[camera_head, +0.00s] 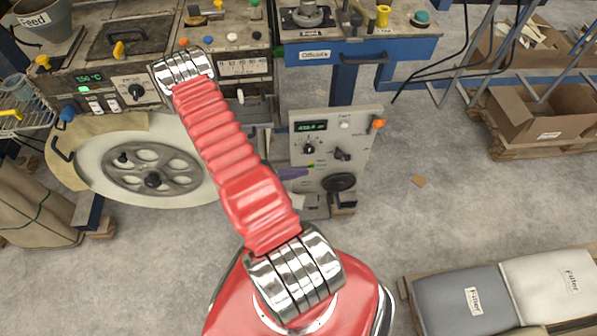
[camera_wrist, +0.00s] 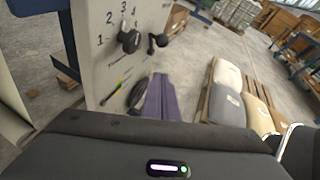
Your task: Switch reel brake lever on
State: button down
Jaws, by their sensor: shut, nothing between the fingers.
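My gripper (camera_wrist: 160,80) shows in the wrist view as purple fingers pressed together, with nothing between them. An orange-tipped handle (camera_head: 378,123) sticks out at the panel's right edge. No readable label tells which one is the reel brake lever.
The panel also has a numbered knob (camera_wrist: 129,41), a coloured scale (camera_wrist: 121,80) and a dark handwheel (camera_head: 340,181). A large reel (camera_head: 100,185) is at the left. The floor right of the panel is mostly clear.

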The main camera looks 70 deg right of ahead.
jog(key=s+d, duration=0.6)
jog(key=d, duration=0.2)
jog(key=shift+s+d+f, duration=0.2)
jog(key=shift+s+f, duration=0.15)
jog(key=shift+f, duration=0.1)
dwell(0.3)
jog(key=shift+s+r, duration=0.1)
jog(key=shift+r, duration=0.05)
